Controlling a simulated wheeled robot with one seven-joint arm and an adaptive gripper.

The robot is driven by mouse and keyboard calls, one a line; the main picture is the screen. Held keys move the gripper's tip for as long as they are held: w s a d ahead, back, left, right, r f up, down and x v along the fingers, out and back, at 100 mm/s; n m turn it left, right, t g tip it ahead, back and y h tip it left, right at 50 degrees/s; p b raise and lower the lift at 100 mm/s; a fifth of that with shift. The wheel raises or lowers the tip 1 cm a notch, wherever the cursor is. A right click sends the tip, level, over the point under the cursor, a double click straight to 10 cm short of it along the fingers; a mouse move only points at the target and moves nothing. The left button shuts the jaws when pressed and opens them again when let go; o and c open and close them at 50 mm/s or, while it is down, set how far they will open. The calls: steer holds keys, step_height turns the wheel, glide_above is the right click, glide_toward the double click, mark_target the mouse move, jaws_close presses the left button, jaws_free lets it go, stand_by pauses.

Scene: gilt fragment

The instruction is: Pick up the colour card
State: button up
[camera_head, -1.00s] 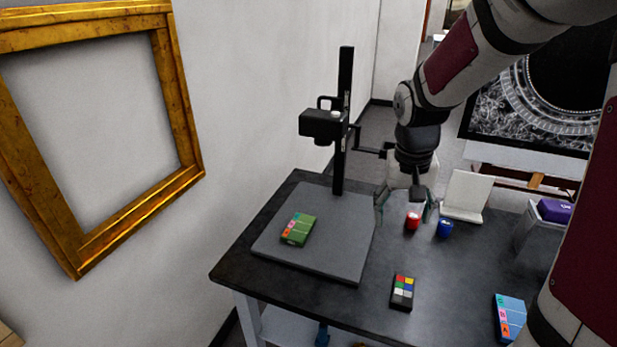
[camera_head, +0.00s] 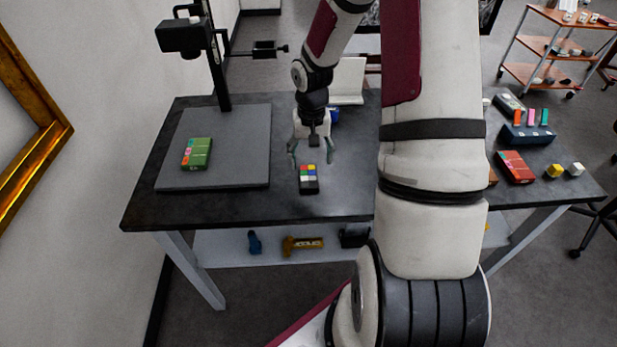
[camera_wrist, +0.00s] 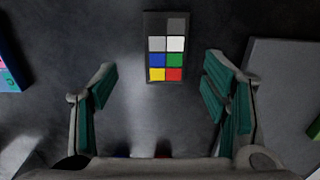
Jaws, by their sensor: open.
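The colour card (camera_head: 308,179) is a small dark block with coloured, white and grey squares. It lies flat on the dark table (camera_head: 340,200), right of the grey stand board. In the wrist view the colour card (camera_wrist: 166,48) is at the top middle, ahead of the fingertips and apart from them. My gripper (camera_head: 310,158) is open and empty, just behind the card in the head view. Its two teal-padded fingers show in the wrist view (camera_wrist: 160,85), spread wider than the card.
The grey board (camera_head: 235,172) of the camera stand (camera_head: 215,50) holds a green box (camera_head: 197,153). A blue object (camera_head: 335,116) and a white angled stand (camera_head: 348,80) are behind my gripper. My arm hides the table's middle right. A red box (camera_head: 516,167) lies farther right.

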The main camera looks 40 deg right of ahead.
mark_target(308, 176)
steer(key=shift+w+a+f+p, duration=0.1)
steer(key=shift+a+f+p, duration=0.1)
steer(key=shift+f, duration=1.25)
steer(key=shift+w+a+f+p, duration=0.1)
steer(key=shift+a+f, duration=0.05)
steer(key=shift+f, duration=1.3)
steer(key=shift+c, duration=0.3)
steer(key=c, duration=1.2)
